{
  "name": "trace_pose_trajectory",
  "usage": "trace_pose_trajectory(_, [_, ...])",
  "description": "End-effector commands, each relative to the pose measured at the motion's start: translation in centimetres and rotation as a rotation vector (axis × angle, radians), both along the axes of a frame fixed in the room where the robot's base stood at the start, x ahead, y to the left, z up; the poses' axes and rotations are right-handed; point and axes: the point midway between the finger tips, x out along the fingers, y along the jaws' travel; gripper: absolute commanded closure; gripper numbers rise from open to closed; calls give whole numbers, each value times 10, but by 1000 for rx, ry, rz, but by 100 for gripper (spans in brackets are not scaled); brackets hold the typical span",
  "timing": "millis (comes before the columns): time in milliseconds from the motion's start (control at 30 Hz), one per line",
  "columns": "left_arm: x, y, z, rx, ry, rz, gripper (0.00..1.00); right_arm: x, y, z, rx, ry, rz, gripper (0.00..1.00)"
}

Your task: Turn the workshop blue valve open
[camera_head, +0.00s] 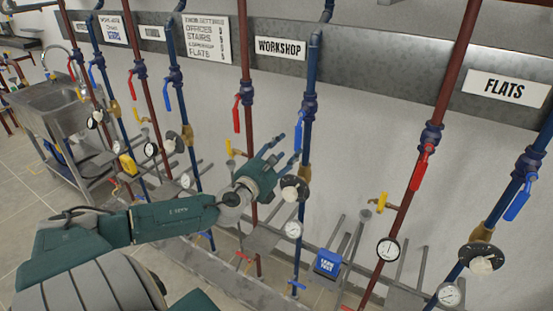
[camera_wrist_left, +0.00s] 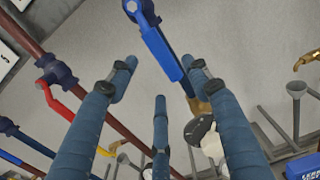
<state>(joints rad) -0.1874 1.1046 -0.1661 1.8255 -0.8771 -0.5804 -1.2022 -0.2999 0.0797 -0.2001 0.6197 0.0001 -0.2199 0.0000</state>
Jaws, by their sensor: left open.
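The workshop blue valve (camera_head: 309,104) sits on the blue pipe beside the WORKSHOP sign (camera_head: 280,48). Its blue lever (camera_head: 299,128) hangs down, slightly tilted to the left. In the left wrist view the lever (camera_wrist_left: 160,50) runs diagonally from top centre, its lower end near the right fingertip. My left gripper (camera_head: 284,146) is open and empty, its fingers pointing up toward the lever's lower end. In the left wrist view its three fingers (camera_wrist_left: 160,72) are spread. I cannot tell whether any finger touches the lever. My right gripper is not in view.
A red pipe with a red lever (camera_head: 237,113) stands left of the workshop blue pipe. A black round fitting (camera_head: 291,187) and a gauge (camera_head: 293,229) are just below my gripper. The FLATS pipes with a red lever (camera_head: 420,167) stand right.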

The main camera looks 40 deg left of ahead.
Motion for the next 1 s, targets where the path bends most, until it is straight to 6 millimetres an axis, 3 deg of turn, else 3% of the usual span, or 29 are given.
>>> trace_pose_trajectory(200, [-31, -7, -2, 0, 5, -1, 51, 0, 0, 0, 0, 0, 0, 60])
trace_pose_trajectory(400, [-46, -10, -1, 1, 2, 1, 51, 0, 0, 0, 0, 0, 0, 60])
trace_pose_trajectory(1000, [-49, -11, 0, 0, 0, 1, 51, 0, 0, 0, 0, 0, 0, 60])
